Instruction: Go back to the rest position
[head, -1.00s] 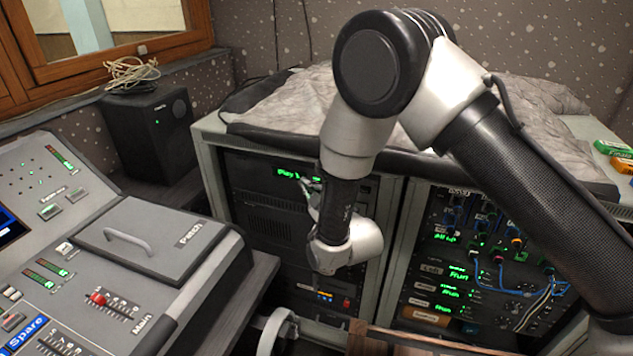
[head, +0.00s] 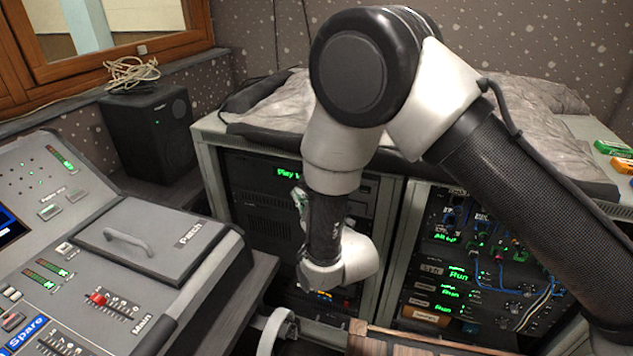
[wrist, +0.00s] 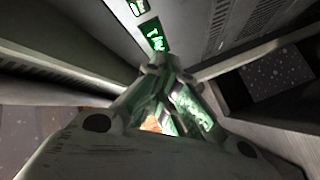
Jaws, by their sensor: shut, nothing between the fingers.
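My gripper (wrist: 165,72) shows in the wrist view with its fingers together and nothing between them. It points toward a dark rack front with green lit lettering. In the head view, only a small pale part of my gripper (head: 299,197) shows beside my wrist; the rest is hidden behind my arm. My arm is folded, elbow up, with the wrist hanging in front of the left equipment rack (head: 254,222). My gripper is apart from the lighting desk (head: 215,275), which is at the left.
The desk carries a red-capped fader (head: 97,299) and a hatch marked Patch (head: 155,240). A black speaker (head: 150,135) stands behind it. A right rack (head: 478,265) has blue patch cables. Grey padded cloth (head: 270,115) covers the rack top. A wooden edge (head: 420,340) lies in front.

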